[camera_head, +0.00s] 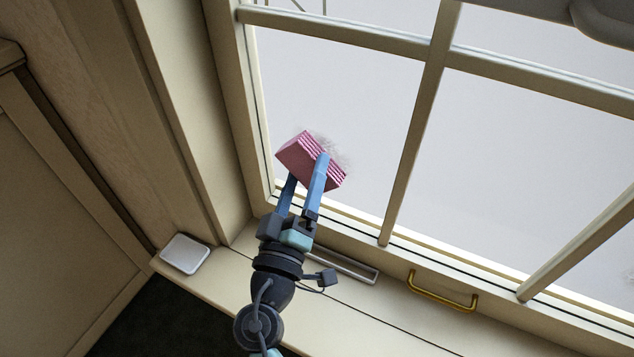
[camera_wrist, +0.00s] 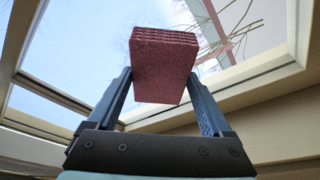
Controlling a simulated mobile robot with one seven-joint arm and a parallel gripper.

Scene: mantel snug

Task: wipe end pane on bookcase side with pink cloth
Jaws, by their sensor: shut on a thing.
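The pink cloth (camera_head: 298,152) is a thick folded block with striped edges. My gripper (camera_head: 307,172) is shut on it, and the wrist view shows the cloth (camera_wrist: 162,68) between the two blue fingers (camera_wrist: 163,100). The cloth is at the lower part of the left-hand window pane (camera_head: 345,110), over or just in front of the glass; I cannot tell for sure whether it touches. A grey smudge (camera_head: 333,148) shows on the pane around the cloth's upper right edge. Part of the smudge is hidden behind the cloth.
Cream glazing bars (camera_head: 412,135) frame the pane. A wooden wall panel (camera_head: 90,100) stands to the left.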

